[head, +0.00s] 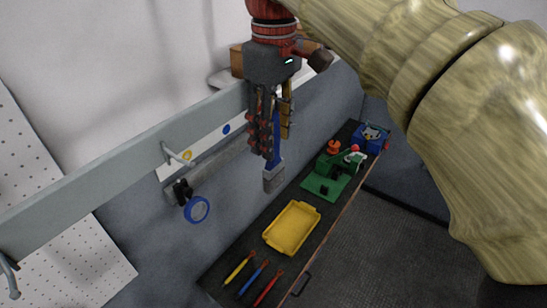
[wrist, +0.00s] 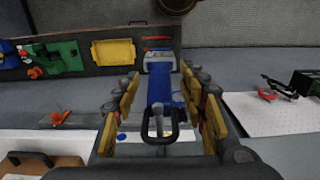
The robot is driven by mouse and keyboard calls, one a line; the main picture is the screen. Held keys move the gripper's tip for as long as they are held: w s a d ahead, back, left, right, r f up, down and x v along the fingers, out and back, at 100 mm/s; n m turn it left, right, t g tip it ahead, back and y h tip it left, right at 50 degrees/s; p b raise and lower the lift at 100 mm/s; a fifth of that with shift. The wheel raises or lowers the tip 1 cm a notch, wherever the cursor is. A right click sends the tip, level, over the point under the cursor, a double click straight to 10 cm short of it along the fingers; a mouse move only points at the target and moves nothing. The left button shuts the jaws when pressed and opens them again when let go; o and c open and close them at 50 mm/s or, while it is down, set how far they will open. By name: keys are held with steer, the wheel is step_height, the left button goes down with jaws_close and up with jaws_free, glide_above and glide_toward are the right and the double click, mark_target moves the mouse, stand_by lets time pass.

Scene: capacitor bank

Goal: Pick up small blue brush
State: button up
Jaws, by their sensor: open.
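The small blue brush (head: 276,152) hangs upright below my gripper in the head view, its pale bristle end (head: 273,179) down. In the wrist view its blue handle (wrist: 160,88) lies between my fingers, with a dark metal loop (wrist: 159,125) at its near end. My gripper (head: 270,138) is open, pointing down around the brush. In the wrist view the fingers of my gripper (wrist: 158,84) stand on both sides of the handle, with a visible gap on the left and less room on the right. The fingers partly hide the brush in the head view.
A wall rail (head: 110,178) runs behind my gripper, with a blue-ringed tool (head: 196,209) hanging from it. Below, a dark bench holds a yellow tray (head: 292,228), several thin coloured tools (head: 254,277), a green block (head: 326,182) and a blue box (head: 368,138).

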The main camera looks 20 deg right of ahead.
jaws_close()
stand_by(0.5)
